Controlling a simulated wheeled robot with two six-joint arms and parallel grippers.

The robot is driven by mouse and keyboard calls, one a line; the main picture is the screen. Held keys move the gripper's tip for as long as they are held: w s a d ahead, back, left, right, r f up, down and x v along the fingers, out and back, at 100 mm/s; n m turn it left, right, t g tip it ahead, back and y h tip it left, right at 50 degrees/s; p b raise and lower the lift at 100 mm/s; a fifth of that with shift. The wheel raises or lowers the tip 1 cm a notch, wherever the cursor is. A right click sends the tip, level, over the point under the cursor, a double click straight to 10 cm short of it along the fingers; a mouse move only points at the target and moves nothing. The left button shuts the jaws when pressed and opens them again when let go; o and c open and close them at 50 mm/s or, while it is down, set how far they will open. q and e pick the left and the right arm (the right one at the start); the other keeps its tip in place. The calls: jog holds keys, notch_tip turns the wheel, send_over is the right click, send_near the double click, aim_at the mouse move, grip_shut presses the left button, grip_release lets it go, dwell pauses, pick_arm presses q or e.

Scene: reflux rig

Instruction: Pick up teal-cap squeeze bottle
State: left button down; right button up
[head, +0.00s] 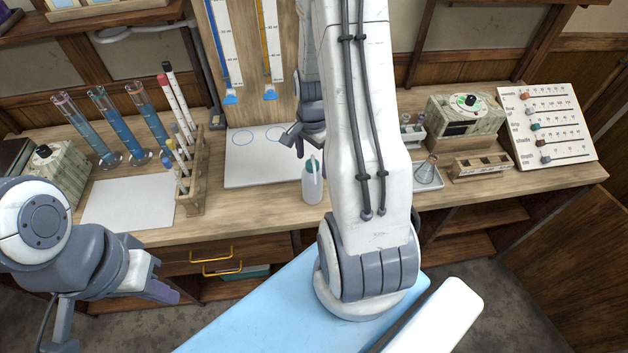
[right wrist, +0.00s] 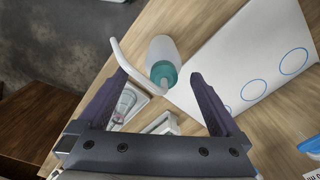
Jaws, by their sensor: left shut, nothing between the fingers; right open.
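The teal-cap squeeze bottle (head: 312,187) stands upright on the bench, near the front right corner of a white sheet with blue circles (head: 245,170). It has a white body, a teal cap and a thin white spout. In the right wrist view the bottle (right wrist: 162,50) lies just beyond my open fingertips, its cap between their lines. My right gripper (head: 300,140) is above and behind the bottle in the head view, partly hidden by my arm; it is open and empty (right wrist: 158,76). My left gripper (head: 160,292) is shut and empty at lower left, in front of the bench.
A wooden rack (head: 190,190) with tubes and several tall blue cylinders (head: 110,125) stand left. A flask (head: 426,170) on a white tray stands right of my arm, near a stone-patterned device (head: 468,118) and a slider board (head: 550,125). The front left sheet (head: 130,203) is clear.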

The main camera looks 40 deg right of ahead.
aim_at(312, 179)
notch_tip(312, 179, down, 3)
jog(key=shift+w+d+f+p, duration=0.1)
jog(key=shift+w+p, duration=0.05)
jog(key=shift+p, duration=0.55)
jog(key=shift+f, duration=0.55)
jog(key=shift+c, duration=0.3)
jog(key=c, duration=0.8)
jog(key=shift+o, duration=0.2)
